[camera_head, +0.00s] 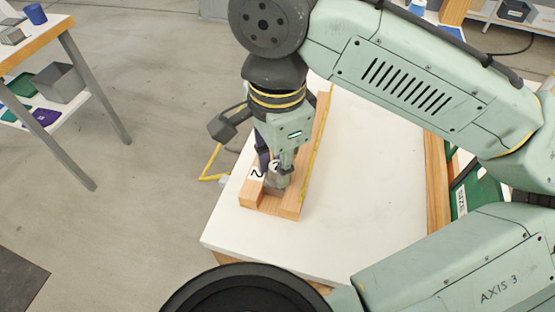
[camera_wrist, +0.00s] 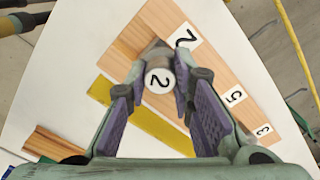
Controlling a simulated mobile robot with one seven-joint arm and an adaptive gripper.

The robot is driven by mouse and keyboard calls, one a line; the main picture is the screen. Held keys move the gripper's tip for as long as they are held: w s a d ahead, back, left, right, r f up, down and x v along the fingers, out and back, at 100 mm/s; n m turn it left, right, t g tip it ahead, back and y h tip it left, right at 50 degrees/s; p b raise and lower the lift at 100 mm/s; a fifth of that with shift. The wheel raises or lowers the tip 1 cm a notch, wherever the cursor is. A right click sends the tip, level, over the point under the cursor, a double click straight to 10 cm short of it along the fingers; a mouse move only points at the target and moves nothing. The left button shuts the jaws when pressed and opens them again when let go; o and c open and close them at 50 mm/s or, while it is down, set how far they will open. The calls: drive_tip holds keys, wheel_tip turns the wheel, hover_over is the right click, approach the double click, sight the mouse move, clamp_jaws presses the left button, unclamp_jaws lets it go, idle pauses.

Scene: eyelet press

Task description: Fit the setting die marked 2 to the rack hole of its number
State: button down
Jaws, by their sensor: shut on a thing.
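The setting die marked 2 (camera_wrist: 159,80) has a round white top with a black 2. My gripper (camera_wrist: 160,84) is shut on it, with purple pads on either side. In the head view my gripper (camera_head: 274,180) is low over the near end of the wooden rack (camera_head: 290,208). The rack also shows in the wrist view (camera_wrist: 205,60), with white labels: one that reads as 2 (camera_wrist: 187,35), then 5 (camera_wrist: 234,96) and 3 (camera_wrist: 262,130). The die is beside the end label. The hole there is hidden, and I cannot tell whether the die's lower end is in it.
The rack lies on a white table (camera_head: 375,170). A yellow strip (camera_wrist: 150,125) runs along the rack's side. A side table (camera_head: 40,45) with a blue cup (camera_head: 35,13) stands at far left. The white top right of the rack is clear.

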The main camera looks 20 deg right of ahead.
drive_tip(key=c, duration=1.3)
unclamp_jaws()
drive_tip(key=shift+r+p, duration=2.5)
drive_tip(key=shift+p, duration=0.1)
